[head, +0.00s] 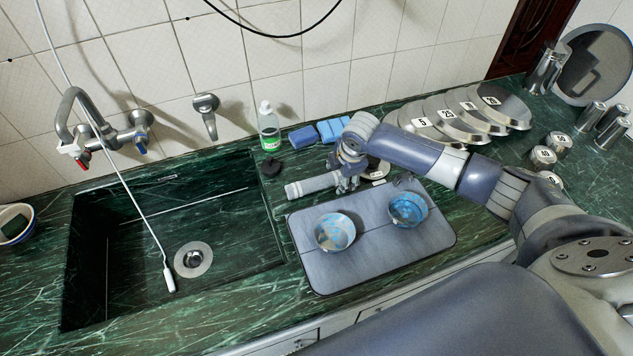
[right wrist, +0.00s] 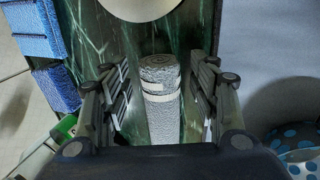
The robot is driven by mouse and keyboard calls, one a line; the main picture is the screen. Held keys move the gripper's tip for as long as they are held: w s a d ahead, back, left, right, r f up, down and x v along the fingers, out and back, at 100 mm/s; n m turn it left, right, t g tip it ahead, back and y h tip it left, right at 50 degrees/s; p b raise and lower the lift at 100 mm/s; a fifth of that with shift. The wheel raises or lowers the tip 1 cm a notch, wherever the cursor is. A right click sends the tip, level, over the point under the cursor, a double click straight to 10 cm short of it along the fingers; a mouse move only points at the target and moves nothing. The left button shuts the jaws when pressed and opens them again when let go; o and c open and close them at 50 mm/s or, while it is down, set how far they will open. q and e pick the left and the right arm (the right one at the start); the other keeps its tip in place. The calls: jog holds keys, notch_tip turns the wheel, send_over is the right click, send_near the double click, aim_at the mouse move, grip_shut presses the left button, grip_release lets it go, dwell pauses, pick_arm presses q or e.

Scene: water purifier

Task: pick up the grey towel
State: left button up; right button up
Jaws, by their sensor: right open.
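My right gripper (head: 347,180) is at the towel's right end in the head view and hides that end. In the right wrist view the open fingers of my right gripper (right wrist: 160,88) stand on either side of the towel, with gaps visible. My left gripper is not in view.
A grey mat (head: 345,275) holds two blue-patterned bowls, the left (head: 335,232) and the right (head: 408,209). Blue sponges (head: 302,137) and a green-labelled bottle (head: 268,128) stand behind the towel. The sink (head: 130,260) lies left. Metal lids (head: 465,115) stand at the back right.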

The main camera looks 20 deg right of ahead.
jog(key=c, duration=0.3)
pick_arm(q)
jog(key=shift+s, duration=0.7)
pick_arm(e)
jog(key=c, duration=0.9)
